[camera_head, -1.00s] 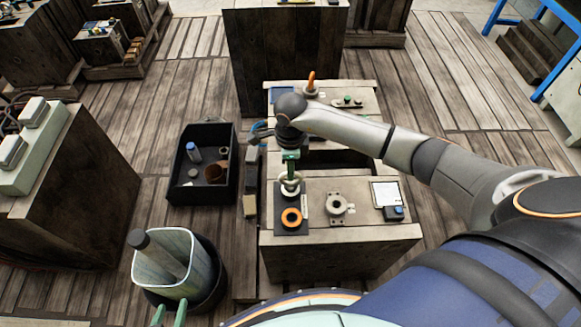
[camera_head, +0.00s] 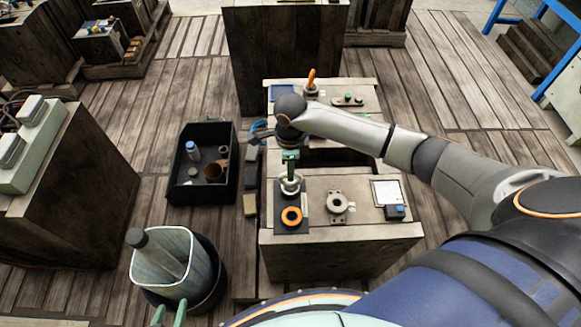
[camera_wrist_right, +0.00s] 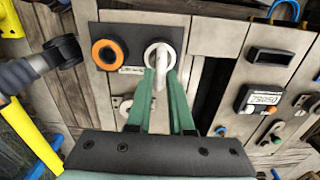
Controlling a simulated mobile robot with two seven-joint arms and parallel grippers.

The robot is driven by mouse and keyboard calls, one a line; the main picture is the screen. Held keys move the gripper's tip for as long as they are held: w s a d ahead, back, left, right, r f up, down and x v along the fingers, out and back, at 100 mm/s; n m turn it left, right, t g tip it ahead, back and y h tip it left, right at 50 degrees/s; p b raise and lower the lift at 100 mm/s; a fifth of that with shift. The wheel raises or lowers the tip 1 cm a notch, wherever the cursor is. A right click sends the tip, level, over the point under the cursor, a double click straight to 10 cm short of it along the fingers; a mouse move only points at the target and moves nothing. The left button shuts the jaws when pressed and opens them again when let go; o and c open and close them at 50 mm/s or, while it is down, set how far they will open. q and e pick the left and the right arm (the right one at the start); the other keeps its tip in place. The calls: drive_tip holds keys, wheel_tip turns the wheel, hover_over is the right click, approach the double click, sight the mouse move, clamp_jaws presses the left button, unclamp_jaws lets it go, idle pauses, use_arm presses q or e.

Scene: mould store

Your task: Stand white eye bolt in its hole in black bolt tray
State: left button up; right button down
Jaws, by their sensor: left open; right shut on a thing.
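The white eye bolt (camera_head: 290,187) is at the far end of the black bolt tray (camera_head: 304,225), and its pale round base shows against the tray in the right wrist view (camera_wrist_right: 160,50). My right gripper (camera_head: 290,172) is shut on the eye bolt from above; its green fingers (camera_wrist_right: 160,82) grip the ring. The bolt looks roughly upright over the far spot of the tray. The hole is hidden beneath it, and I cannot tell how deep the bolt sits. An orange ring (camera_head: 291,216) is at the tray's near end. My left gripper (camera_head: 170,314) is open and empty, low at the left.
A grey flanged part (camera_head: 337,206), a white card (camera_head: 385,192) and a blue-and-dark block (camera_head: 396,212) lie right of the tray on the bench (camera_head: 365,235). A black bin (camera_head: 175,190) with loose items stands left. An orange-handled item (camera_head: 311,80) stands at the back.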

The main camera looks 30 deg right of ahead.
drive_tip(key=c, duration=0.7)
unclamp_jaws()
drive_tip(key=shift+r, duration=0.1)
